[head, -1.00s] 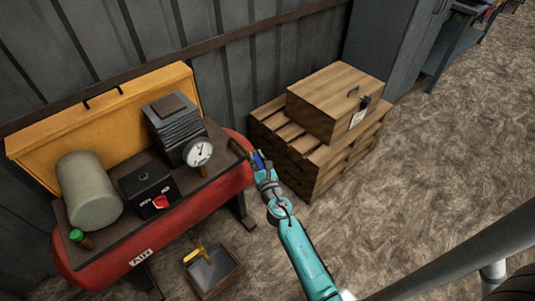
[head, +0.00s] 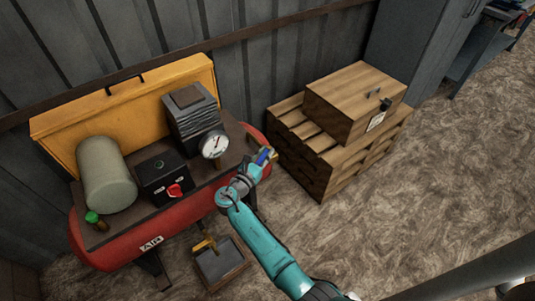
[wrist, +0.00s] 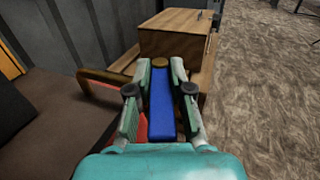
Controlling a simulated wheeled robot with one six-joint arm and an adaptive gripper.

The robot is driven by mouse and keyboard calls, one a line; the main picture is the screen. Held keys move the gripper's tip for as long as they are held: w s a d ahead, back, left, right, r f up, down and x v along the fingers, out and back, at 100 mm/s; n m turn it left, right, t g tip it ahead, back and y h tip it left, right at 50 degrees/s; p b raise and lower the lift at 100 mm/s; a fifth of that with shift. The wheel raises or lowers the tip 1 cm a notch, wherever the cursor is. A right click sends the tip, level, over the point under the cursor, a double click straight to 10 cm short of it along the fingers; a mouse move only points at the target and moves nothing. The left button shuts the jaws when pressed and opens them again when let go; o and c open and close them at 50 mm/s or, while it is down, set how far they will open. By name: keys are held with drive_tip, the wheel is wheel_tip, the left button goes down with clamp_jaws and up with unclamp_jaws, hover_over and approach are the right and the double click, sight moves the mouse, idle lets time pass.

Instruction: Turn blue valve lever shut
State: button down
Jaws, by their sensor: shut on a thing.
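The blue valve lever (head: 263,157) is at the right end of the red air tank (head: 125,238). In the wrist view the lever (wrist: 162,105) is a long blue bar running from a brass-coloured piece (wrist: 159,62) back toward my palm. My gripper (head: 258,163) is shut on the lever, with one finger along each side of it in the wrist view (wrist: 161,75). The valve body is mostly hidden by my gripper and the lever. A brownish pipe (wrist: 103,78) runs to the left of the lever.
A wooden box (head: 355,100) with a tag sits on stacked pallets (head: 320,160) right of the lever. The tank carries a gauge (head: 214,145) and a switch box with a red knob (head: 174,190). A tray (head: 220,262) stands on the floor.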

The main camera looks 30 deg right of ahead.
drive_tip(key=shift+w+a+m+g+h, duration=0.1)
drive_tip(key=shift+w+m+g+h, duration=0.15)
drive_tip(key=shift+m+g, duration=0.7)
drive_tip(key=shift+w+d+m+g+h, duration=0.15)
drive_tip(key=shift+m+g+h, duration=0.3)
drive_tip(key=shift+g, duration=0.8)
drive_tip(key=shift+w+a+m+g+h, duration=0.2)
drive_tip(key=shift+m+g, duration=0.6)
drive_tip(key=shift+g, duration=0.3)
drive_tip(key=c, duration=1)
unclamp_jaws()
drive_tip(key=shift+c, duration=0.2)
drive_tip(key=a, duration=0.7)
drive_tip(key=shift+s+a, duration=0.2)
